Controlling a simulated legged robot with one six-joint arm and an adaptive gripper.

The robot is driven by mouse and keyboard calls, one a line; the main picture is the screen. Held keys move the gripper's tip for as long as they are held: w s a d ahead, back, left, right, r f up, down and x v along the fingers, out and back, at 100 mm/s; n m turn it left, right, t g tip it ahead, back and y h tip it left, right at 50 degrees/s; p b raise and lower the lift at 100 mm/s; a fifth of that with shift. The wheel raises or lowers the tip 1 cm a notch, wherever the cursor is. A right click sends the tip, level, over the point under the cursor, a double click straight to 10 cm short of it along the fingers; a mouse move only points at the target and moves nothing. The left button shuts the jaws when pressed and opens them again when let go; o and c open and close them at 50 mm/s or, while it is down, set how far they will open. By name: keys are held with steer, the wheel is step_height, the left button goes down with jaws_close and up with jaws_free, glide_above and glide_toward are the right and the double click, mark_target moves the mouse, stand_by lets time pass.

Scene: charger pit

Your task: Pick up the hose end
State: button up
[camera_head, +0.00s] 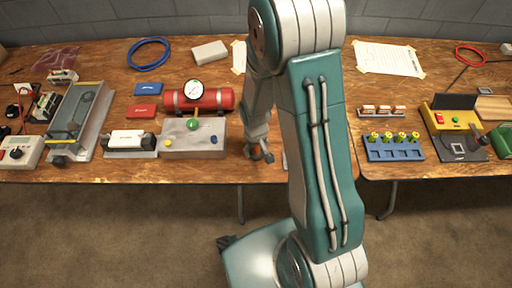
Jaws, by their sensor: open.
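My gripper (259,153) hangs at the front edge of the left table, just right of the grey block with the green knob. It is small in the picture; it is open, and I see nothing held in it. I cannot pick out a hose end for certain. A blue coiled hose or cable (148,54) lies at the back of the left table, well away from my gripper. A red coil (471,55) lies at the back right. My arm hides the middle of the scene, including part of the tabletop beside the gripper.
A red cylinder with a gauge (213,100) lies behind the grey block (183,140). A long grey fixture (84,120) stands at left. A blue rack (394,153) with several yellow-green pieces and a charger-like device (455,120) stand at right.

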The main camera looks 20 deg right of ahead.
jaws_close()
stand_by(0.4)
